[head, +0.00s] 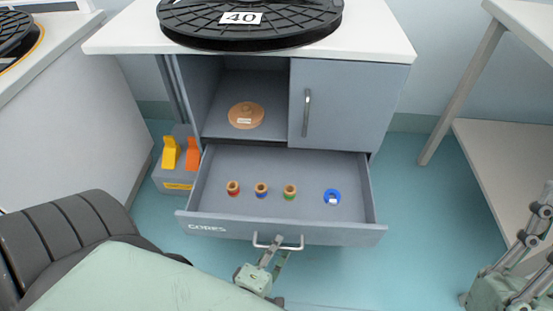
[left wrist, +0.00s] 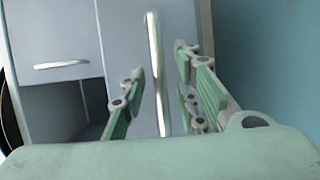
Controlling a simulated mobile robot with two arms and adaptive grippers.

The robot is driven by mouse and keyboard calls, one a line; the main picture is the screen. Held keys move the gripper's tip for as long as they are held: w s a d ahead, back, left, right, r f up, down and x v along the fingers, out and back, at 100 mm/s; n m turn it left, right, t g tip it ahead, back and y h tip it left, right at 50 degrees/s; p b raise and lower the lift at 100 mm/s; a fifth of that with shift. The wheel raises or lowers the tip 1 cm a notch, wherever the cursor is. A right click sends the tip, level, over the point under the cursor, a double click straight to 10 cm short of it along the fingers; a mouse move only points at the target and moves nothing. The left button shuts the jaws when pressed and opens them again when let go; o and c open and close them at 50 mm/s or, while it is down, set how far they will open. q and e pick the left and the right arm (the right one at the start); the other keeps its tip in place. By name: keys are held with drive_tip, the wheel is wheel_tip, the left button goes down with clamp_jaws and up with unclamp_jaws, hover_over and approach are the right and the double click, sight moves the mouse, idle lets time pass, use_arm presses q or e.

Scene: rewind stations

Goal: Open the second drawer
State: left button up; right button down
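A grey drawer (head: 283,231) lettered CORES is pulled out of the cabinet, below the open compartment and the door. Its bar handle (head: 278,244) is on the front. My left gripper (head: 276,253) is at this handle. In the left wrist view the handle (left wrist: 155,75) runs upright between the left fingers (left wrist: 158,82), which stand apart with gaps beside it. My right gripper (head: 535,245) is at the lower right, away from the cabinet, with its fingers apart and partly cut off. No other drawer is plainly visible.
Three small banded cores (head: 261,190) and a blue ring (head: 332,197) lie in the drawer. A closed door (head: 340,105) and a compartment with a wooden disc (head: 246,115) are above. A white shelf table (head: 505,165) stands right.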

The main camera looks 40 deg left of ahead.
use_arm(q)
drive_tip(key=v, duration=1.1)
drive_tip(key=shift+s, duration=0.25)
drive_tip(key=shift+r, duration=0.1)
